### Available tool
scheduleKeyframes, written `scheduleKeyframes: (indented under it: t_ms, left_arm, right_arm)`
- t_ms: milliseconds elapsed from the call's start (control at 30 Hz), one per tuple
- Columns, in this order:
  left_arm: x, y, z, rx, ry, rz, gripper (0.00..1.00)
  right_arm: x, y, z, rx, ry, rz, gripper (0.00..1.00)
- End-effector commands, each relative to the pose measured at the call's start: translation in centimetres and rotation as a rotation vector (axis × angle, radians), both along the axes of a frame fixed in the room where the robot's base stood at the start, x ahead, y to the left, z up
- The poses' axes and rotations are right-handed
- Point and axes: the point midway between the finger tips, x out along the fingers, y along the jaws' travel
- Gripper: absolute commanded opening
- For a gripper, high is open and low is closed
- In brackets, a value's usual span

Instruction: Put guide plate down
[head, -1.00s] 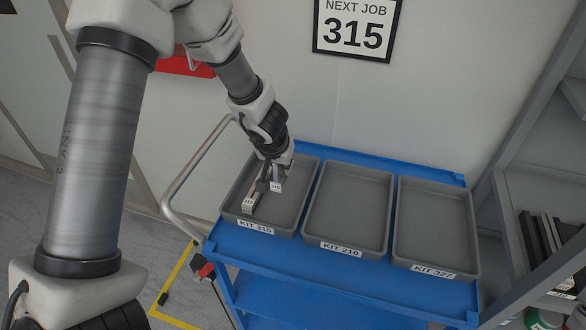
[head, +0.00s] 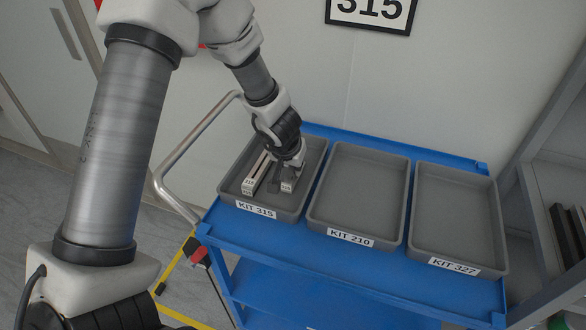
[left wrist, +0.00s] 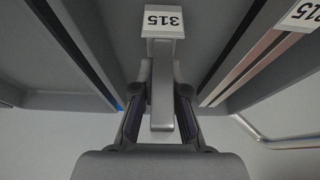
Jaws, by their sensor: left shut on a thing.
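My left gripper (head: 285,176) is shut on the guide plate (head: 288,187), a light grey piece with a white end label. In the left wrist view the plate (left wrist: 163,50) sits between the two fingers (left wrist: 160,100), and its label reads 315. The plate is inside the left tray, marked KIT 315 (head: 228,187). Whether its underside touches the tray floor is hidden. A long pale part (head: 256,174) lies in the same tray, to the left of the plate and apart from it. My right gripper is out of view.
The KIT 210 tray (head: 342,228) and KIT 327 tray (head: 448,250) look empty, on the blue cart (head: 300,240). The cart's metal handle (head: 185,150) stands at the left. Grey shelving (head: 540,200) is at the right.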

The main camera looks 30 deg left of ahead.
Motion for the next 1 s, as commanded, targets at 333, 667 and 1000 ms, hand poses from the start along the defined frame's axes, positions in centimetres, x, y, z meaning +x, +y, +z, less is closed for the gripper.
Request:
scheduleKeyframes:
  t_ms: [333,667,1000]
  left_arm:
    - [0.0,0.0,-0.3,0.000,0.000,0.001,0.37]
    - [-0.9,-0.2,3.2,-0.001,-0.001,0.001,0.37]
    - [-4.0,-1.0,10.6,0.000,-0.001,0.001,0.37]
  right_arm:
    - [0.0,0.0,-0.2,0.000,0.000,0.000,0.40]
    - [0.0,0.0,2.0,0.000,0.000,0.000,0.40]
    - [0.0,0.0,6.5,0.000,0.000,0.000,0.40]
